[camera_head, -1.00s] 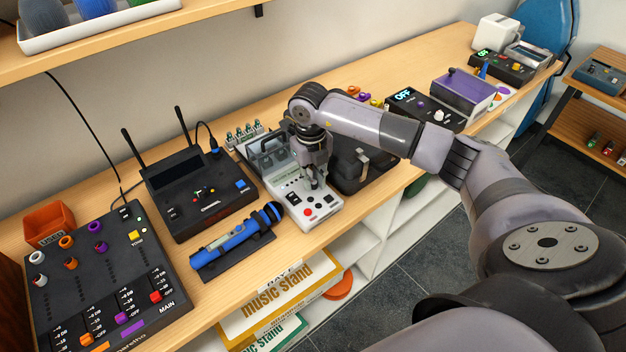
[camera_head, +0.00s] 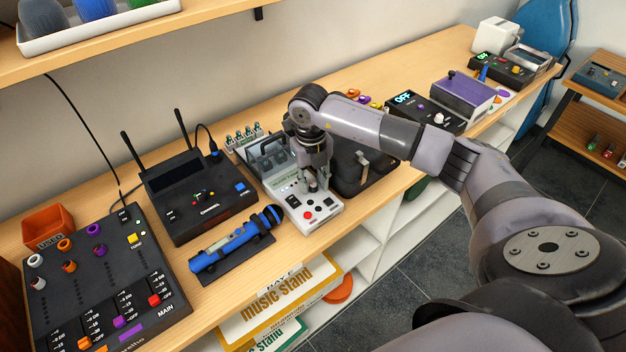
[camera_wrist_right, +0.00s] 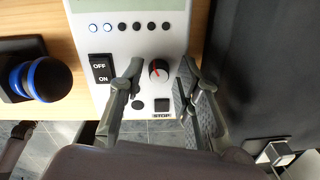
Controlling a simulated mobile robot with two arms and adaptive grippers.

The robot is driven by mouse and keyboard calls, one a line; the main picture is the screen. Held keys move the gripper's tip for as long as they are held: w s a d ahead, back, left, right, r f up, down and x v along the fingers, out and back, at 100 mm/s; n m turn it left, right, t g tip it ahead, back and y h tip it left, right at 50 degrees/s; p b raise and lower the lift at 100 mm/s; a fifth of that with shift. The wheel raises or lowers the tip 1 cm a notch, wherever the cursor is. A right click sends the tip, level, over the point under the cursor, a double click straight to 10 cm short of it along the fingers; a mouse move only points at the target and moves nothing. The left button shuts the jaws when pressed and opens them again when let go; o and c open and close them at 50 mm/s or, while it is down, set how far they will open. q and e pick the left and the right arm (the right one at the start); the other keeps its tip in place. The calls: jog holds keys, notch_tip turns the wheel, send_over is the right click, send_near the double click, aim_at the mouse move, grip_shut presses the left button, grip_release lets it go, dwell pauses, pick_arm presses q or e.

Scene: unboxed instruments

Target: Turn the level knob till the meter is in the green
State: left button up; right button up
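The white device (camera_head: 322,212) stands on the wooden bench under my right gripper (camera_head: 315,187). In the right wrist view, its dark round knob (camera_wrist_right: 158,70) with a red pointer line lies between the two fingertips of my right gripper (camera_wrist_right: 158,83). The fingers are spread, with gaps visible on both sides of the knob. Above the knob is a row of small lamps (camera_wrist_right: 136,27); the leftmost two look lit bluish white, the others dark. I see no green on this row. A grey panel above it is cut off by the frame edge.
An OFF/ON switch (camera_wrist_right: 101,70) and a STOP button (camera_wrist_right: 162,105) sit close to the fingers. A blue microphone (camera_head: 235,240) lies left of the device, a black case (camera_head: 350,180) right. A black receiver with antennas (camera_head: 200,195) and a mixer (camera_head: 100,270) stand farther left.

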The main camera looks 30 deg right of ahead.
aim_at(311, 185)
jog(key=shift+o, duration=0.5)
jog(key=shift+r, duration=0.15)
notch_tip(311, 185, up, 12)
jog(key=shift+a+f, duration=0.2)
jog(key=shift+a, duration=0.05)
